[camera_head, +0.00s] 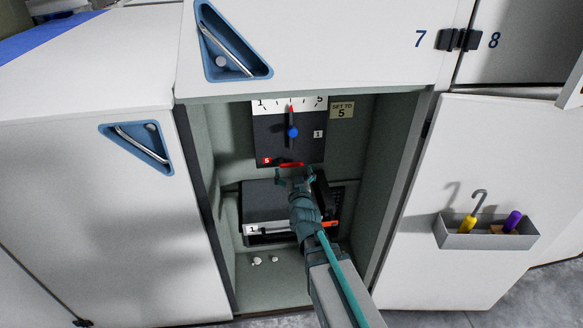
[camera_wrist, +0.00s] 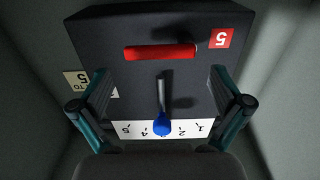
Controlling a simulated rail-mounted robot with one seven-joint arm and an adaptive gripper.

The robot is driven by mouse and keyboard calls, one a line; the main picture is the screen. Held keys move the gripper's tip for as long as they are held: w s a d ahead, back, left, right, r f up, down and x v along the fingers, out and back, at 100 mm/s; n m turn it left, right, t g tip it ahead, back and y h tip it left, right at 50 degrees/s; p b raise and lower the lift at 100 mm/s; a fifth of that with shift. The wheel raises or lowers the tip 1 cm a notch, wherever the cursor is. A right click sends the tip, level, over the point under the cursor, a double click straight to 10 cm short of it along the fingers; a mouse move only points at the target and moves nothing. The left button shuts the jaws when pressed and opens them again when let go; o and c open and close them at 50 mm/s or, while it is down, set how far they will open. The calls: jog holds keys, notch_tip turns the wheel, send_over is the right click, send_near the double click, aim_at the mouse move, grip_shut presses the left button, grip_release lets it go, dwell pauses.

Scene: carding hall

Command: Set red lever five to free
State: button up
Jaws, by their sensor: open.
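A red lever (camera_head: 291,164) lies horizontally across the lower front of a dark box (camera_head: 268,140) inside the open cabinet, beside a red label marked 5 (camera_head: 267,161). In the wrist view, which is upside down, the red lever (camera_wrist: 160,53) shows whole, with the red 5 label (camera_wrist: 222,38) to its right. My gripper (camera_head: 296,175) is open and empty just in front of and below the lever. In the wrist view its fingers (camera_wrist: 160,82) are spread wide to both sides, not touching the lever. No free marking is readable.
A blue-knobbed lever (camera_head: 293,132) stands out under a numbered scale (camera_head: 304,104). A "SET TO 5" tag (camera_head: 342,111) is at right. A second dark box (camera_head: 262,198) with an orange-red part is below. Cabinet walls are close; the open door (camera_head: 445,270) carries a tool tray (camera_head: 452,240).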

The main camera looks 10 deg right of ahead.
aim_at(292, 164)
jog(key=shift+w+d, duration=0.1)
jog(key=shift+w, duration=2.3)
jog(key=c, duration=1.4)
